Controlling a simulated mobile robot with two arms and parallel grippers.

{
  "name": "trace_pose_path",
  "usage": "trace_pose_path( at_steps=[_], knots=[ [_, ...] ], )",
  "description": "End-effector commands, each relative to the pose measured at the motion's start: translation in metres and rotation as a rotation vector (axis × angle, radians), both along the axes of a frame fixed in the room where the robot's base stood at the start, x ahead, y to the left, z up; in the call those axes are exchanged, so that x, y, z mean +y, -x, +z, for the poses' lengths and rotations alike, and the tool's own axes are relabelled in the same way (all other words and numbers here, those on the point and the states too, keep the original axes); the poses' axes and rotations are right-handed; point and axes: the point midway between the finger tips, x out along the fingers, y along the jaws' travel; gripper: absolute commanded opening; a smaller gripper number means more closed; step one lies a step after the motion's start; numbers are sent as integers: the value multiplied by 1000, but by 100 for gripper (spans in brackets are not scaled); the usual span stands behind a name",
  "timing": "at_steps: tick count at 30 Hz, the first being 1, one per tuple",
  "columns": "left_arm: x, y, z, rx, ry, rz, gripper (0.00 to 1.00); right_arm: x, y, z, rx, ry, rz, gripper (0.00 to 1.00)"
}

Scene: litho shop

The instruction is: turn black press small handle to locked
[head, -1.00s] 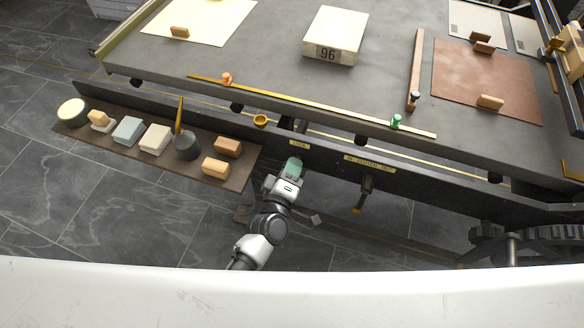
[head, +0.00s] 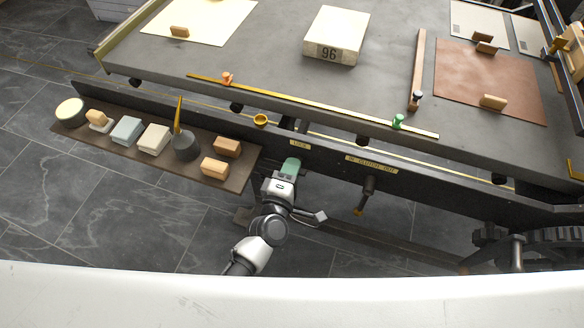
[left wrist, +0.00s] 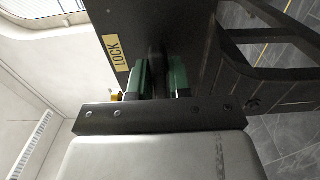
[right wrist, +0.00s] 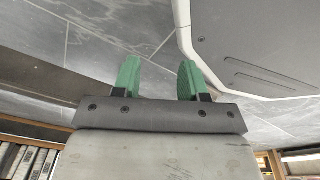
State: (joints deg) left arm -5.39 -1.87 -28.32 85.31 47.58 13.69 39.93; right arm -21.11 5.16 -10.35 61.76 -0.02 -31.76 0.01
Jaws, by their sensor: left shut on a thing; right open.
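The black press's small handle (left wrist: 157,68) is a dark upright piece between the green fingers in the left wrist view. My left gripper (left wrist: 160,78) is shut on it, just beside the yellow LOCK label (left wrist: 115,53). In the head view my left gripper (head: 291,166) is at the press's front rail, right below the same label (head: 299,143), and covers the handle, so its exact angle cannot be told. My right gripper (right wrist: 160,80) is open and empty in the right wrist view, away from the press.
A clutch lever (head: 367,191) hangs from the rail to the right of my left gripper. A brown shelf (head: 240,177) with blocks, a dark pot and a round tin is to the left. The press bed (head: 270,65) lies above, carrying a block marked 96 (head: 336,35).

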Motion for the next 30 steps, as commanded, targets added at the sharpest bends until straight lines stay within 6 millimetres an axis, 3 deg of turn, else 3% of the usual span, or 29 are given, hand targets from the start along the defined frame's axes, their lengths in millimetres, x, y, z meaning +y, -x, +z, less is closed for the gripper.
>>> trace_pose_path(
  at_steps=[5,6,10,20,30],
  knots=[
    [0,0,-1,2,-1,0,0,0,0,0,0,0,0,43],
    [0,0,-1,2,-1,0,20,0,0,0,0,0,0,43],
    [0,0,-1,2,-2,0,38,0,0,0,0,0,0,43],
    [2,5,-1,1,-3,0,38,0,0,0,0,0,0,43],
    [20,63,-1,4,-3,-1,38,-3,14,-6,12,3,1,43]
  ],
)
